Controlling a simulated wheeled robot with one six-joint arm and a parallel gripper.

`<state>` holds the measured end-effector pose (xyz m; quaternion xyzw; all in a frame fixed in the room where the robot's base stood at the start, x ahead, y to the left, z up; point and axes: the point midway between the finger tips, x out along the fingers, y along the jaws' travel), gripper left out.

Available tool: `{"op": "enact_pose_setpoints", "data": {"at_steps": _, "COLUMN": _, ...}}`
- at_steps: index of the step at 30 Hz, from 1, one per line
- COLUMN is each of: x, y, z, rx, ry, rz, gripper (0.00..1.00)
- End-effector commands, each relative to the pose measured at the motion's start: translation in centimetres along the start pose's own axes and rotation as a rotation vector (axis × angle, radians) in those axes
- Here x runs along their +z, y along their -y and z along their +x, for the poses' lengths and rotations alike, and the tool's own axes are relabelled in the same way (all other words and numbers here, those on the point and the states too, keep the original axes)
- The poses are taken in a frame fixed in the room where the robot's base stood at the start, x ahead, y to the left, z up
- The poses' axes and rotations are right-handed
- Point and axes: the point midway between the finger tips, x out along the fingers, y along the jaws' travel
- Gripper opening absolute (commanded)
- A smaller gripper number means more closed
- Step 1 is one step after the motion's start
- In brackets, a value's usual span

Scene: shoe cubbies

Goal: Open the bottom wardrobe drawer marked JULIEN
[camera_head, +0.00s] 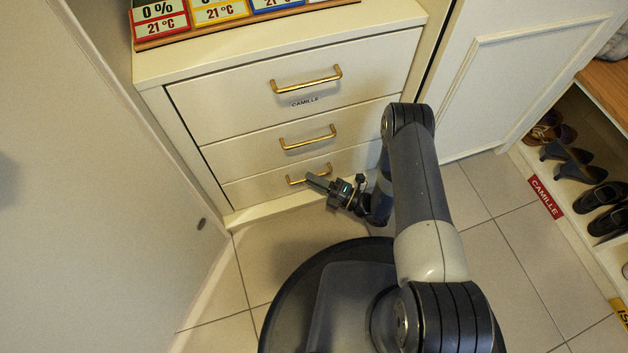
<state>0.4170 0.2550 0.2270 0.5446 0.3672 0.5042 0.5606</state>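The white drawer unit (250,65) has three drawers with brass bar handles. The bottom drawer (246,193) looks closed. Its brass handle (293,181) is partly covered by my gripper (314,180). My gripper is low in front of this drawer, with its fingertips at or very near the handle. I cannot tell whether the fingers are open or closed around the bar. No JULIEN marking is readable on the bottom drawer; the area below the handle is partly hidden. The top drawer (215,95) carries a CAMILLE label (305,101).
The middle drawer (240,153) is closed, with its handle (308,139) just above my gripper. A white panel (90,200) stands close on the left. A shoe cubby with a red CAMILLE tag (545,197) is on the right.

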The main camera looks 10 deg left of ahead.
Motion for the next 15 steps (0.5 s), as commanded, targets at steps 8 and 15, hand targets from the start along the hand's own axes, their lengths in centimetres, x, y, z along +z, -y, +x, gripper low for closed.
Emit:
{"op": "enact_pose_setpoints", "data": {"at_steps": 8, "x": 0.00, "y": -0.03, "z": 0.21, "rx": 0.000, "ry": 0.000, "rz": 0.000, "gripper": 0.31}}
{"op": "enact_pose_setpoints", "data": {"at_steps": 15, "x": 0.01, "y": -0.03, "z": 0.20, "rx": 0.000, "ry": 0.000, "rz": -0.001, "gripper": 0.14}}
